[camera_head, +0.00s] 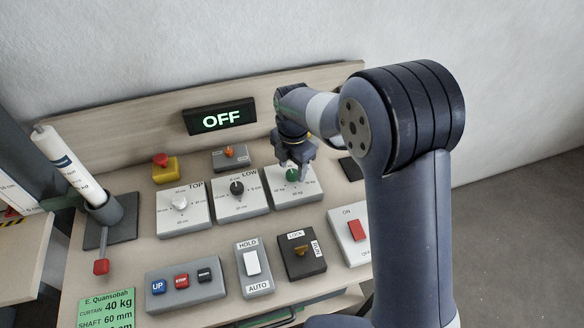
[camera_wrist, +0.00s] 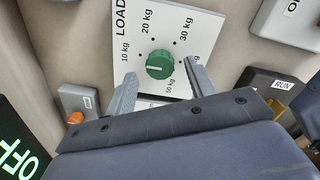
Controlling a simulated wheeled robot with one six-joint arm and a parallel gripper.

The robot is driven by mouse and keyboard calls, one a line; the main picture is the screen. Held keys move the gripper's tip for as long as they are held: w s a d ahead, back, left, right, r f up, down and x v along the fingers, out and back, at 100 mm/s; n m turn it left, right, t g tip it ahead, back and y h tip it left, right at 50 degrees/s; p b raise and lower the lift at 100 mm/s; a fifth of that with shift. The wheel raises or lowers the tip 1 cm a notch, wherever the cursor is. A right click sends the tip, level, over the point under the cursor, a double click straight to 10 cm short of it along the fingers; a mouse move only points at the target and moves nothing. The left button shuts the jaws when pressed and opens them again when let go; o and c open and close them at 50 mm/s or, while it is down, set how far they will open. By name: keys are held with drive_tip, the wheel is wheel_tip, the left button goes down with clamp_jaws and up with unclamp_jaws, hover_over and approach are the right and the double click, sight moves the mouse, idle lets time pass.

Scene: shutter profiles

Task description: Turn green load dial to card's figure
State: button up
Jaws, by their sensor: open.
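The green load dial (camera_wrist: 159,64) sits on a white plate (camera_wrist: 185,22) marked LOAD, with 10, 20, 30 and 50 kg readable; another figure is partly covered by the right finger. A pale line shows on the dial's face; which figure it points to I cannot tell. My gripper (camera_wrist: 160,70) is open, one finger on each side of the dial, with gaps visible. In the head view my gripper (camera_head: 295,158) is over the dial (camera_head: 292,174). The green card (camera_head: 106,308) at lower left reads CURTAIN 40 kg and SHAFT 60 mm; its lowest line is cut off.
The TOP dial (camera_head: 180,203) and LOW dial (camera_head: 237,188) stand left of the load dial. In front are the UP button box (camera_head: 185,285), HOLD/AUTO switch (camera_head: 252,262), LOCK/RUN key switch (camera_head: 301,252) and red ON/OFF switch (camera_head: 357,230). A display (camera_head: 220,118) reads OFF.

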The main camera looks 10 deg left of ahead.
drive_tip(key=shift+f, duration=0.9)
drive_tip(key=c, duration=1)
drive_tip(key=shift+o, duration=0.2)
